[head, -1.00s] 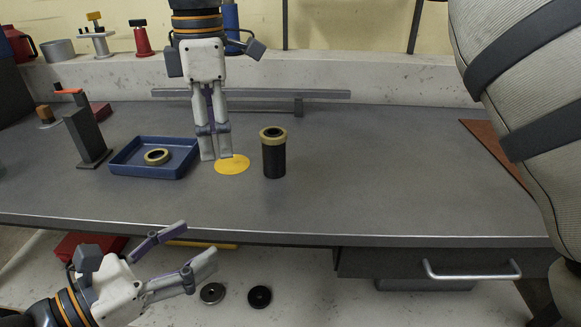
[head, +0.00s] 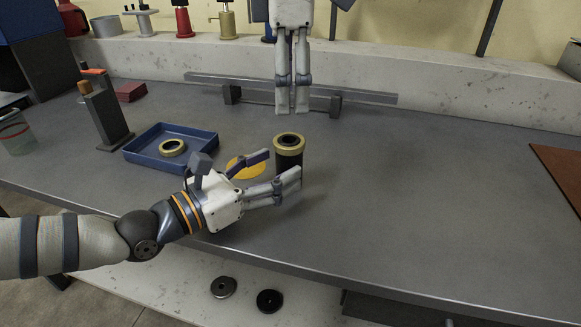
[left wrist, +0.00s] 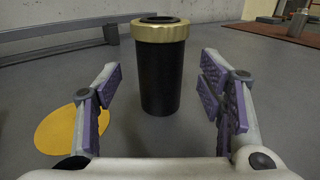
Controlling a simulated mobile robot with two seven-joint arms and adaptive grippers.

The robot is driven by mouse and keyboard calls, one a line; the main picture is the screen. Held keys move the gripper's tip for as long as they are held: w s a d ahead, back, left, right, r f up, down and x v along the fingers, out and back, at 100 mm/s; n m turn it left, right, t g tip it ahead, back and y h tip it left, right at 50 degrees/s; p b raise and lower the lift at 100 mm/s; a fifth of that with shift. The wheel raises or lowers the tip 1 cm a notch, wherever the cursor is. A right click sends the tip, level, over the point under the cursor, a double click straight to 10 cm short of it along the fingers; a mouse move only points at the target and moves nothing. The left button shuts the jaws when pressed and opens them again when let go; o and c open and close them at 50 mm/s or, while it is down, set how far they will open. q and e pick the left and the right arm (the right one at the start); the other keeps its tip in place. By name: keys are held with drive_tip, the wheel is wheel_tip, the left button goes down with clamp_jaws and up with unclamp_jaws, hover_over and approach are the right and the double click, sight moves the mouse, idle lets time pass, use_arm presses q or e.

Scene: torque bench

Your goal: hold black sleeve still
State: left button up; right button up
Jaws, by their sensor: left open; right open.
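The black sleeve (head: 289,159) stands upright on the grey bench with a brass-coloured ring (head: 290,142) around its top. In the left wrist view the sleeve (left wrist: 161,78) stands just ahead of and between my open fingers, touching neither. My left gripper (head: 279,170) is open and low over the bench, its fingers pointing at the sleeve, one finger partly covering its lower part. My right gripper (head: 292,112) points down above the bench behind the sleeve, empty, its fingers close together but open.
A blue tray (head: 140,153) holding a loose brass ring (head: 172,147) is at the left. A yellow disc (head: 240,172) lies beside the sleeve. A dark upright post (head: 107,117) stands left of the tray. A long rail (head: 358,96) lies behind. The bench right of the sleeve is clear.

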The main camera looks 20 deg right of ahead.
sight(279, 166)
use_arm(q)
drive_tip(key=shift+x, duration=1.8)
